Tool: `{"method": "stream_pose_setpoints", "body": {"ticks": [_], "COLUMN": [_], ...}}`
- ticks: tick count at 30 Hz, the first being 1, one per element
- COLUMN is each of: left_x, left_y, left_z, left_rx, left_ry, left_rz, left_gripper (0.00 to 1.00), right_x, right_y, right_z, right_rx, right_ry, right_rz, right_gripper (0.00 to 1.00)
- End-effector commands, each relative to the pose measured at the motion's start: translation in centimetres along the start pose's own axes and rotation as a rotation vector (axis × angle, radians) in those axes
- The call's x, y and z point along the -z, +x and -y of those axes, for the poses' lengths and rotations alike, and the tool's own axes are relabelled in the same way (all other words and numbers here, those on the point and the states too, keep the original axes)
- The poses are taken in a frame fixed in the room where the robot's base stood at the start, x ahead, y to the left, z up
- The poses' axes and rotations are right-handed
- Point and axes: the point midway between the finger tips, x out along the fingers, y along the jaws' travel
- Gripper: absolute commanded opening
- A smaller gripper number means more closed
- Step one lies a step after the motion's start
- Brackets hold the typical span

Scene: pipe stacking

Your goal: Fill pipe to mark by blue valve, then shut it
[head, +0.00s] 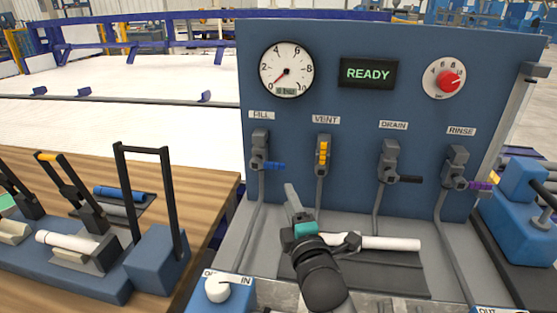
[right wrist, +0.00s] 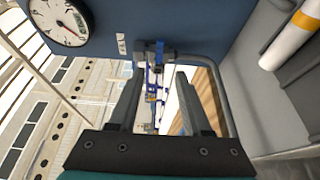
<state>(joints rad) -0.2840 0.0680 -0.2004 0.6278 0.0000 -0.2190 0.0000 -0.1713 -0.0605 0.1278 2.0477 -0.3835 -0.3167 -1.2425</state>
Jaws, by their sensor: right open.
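The blue-handled FILL valve (head: 264,160) is at the left of the panel, its handle pointing right. The FILL valve also shows between my fingers in the right wrist view (right wrist: 155,72). My right gripper (head: 288,213) is open and empty, below and right of that valve. A white pipe (head: 390,243) lies on a dark support behind my right wrist, partly hidden. It shows with a yellow band in the right wrist view (right wrist: 291,36). The round gauge (head: 286,70) has its red needle low, near zero. My left gripper is not in view.
The VENT valve (head: 323,155), DRAIN valve (head: 390,160) and RINSE valve (head: 457,166) stand along the blue panel (head: 345,110). A display (head: 369,73) reads READY beside a red knob (head: 448,81). A wooden table (head: 200,180) with racked pipes is at left.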

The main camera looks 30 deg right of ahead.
Motion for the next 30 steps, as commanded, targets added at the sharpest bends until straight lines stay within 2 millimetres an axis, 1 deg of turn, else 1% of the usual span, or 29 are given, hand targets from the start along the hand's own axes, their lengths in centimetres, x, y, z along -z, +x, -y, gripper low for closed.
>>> {"method": "stream_pose_setpoints", "body": {"ticks": [6, 9, 14, 24, 30], "left_x": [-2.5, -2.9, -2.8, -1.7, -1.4], "left_y": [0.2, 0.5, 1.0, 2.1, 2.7], "left_z": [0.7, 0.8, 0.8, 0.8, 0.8], "left_rx": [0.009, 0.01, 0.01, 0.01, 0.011], "left_ry": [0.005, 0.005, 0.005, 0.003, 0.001], "left_rz": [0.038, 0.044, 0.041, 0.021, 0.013], "left_gripper": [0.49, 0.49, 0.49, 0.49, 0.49], "right_x": [0.0, 0.0, 0.0, 0.0, -0.1], "right_y": [2.3, 3.9, 6.3, 11.4, 13.7], "right_z": [-0.1, 0.0, 0.0, 0.1, 0.1], "right_rx": [-0.003, -0.004, -0.003, -0.002, -0.001], "right_ry": [0.001, -0.001, 0.0, 0.001, 0.001], "right_rz": [0.0, 0.0, 0.001, 0.0, 0.001], "right_gripper": [0.49, 0.49, 0.49, 0.49, 0.49]}}
